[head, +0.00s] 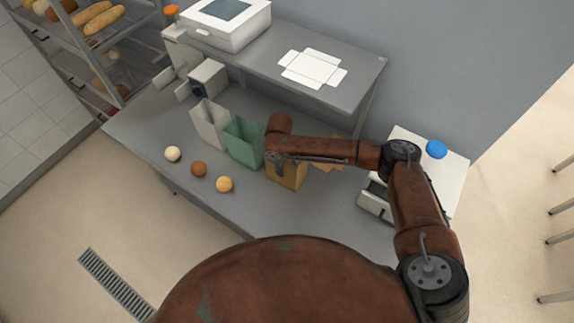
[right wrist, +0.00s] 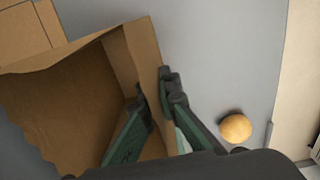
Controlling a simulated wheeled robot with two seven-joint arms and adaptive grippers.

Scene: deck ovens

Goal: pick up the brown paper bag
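The brown paper bag (head: 285,177) stands upright on the grey worktop, partly hidden under my right arm. In the right wrist view the open-topped bag (right wrist: 60,110) fills the left side. My right gripper (right wrist: 152,86) points down at its rim. One finger is inside the bag and the other is outside, with a side wall between them. A gap shows between the fingertips, and no firm grip on the wall is visible. In the head view the fingers are mostly hidden by the wrist. My left gripper is not in view.
A green bag (head: 243,143) and a pale grey bag (head: 209,125) stand left of the brown one. Several round buns lie in front, including a yellow one (head: 224,184). A white device (head: 375,198) is at the right, and a raised shelf (head: 300,95) is behind.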

